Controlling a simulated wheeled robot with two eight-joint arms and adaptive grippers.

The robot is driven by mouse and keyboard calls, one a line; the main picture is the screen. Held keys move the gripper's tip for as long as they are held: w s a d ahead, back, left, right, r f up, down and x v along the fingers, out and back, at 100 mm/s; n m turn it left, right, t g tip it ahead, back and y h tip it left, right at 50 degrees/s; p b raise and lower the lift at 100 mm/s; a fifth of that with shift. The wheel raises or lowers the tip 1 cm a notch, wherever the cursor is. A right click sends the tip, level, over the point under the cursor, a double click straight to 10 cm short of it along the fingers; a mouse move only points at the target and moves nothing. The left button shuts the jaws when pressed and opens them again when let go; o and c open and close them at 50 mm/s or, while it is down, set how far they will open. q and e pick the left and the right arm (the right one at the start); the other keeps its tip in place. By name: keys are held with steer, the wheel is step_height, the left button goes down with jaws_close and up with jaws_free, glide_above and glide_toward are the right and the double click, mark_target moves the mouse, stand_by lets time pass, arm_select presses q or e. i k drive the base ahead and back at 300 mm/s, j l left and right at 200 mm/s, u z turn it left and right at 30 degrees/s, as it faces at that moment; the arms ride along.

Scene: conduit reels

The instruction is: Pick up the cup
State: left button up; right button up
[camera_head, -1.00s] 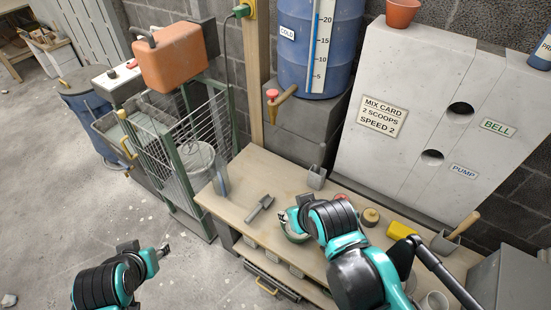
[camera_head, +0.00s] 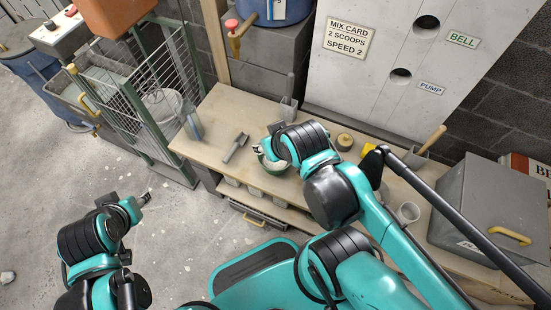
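A pale grey cup (camera_head: 407,213) stands on the right part of the workbench (camera_head: 222,104), partly behind my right arm. A small grey vessel with an upright handle (camera_head: 288,108) stands at the bench's back edge below the spigot; I cannot tell which of the two is the task's cup. My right gripper (camera_head: 266,143) is over a green-rimmed bowl (camera_head: 277,168), left of the pale cup and just in front of the grey vessel. Its fingers are too small and hidden to judge. My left gripper (camera_head: 146,198) hangs over the floor, away from the bench; its opening is unclear.
A grey scoop (camera_head: 235,147) lies on the bench left of the bowl. A round tan-topped item (camera_head: 345,142) and a wooden-handled tool (camera_head: 430,140) are farther right. A grey lidded box (camera_head: 498,208) blocks the right end. A wire cage (camera_head: 130,95) stands left of the bench.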

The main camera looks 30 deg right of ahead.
mark_target(409, 212)
steer(key=z, duration=1.65)
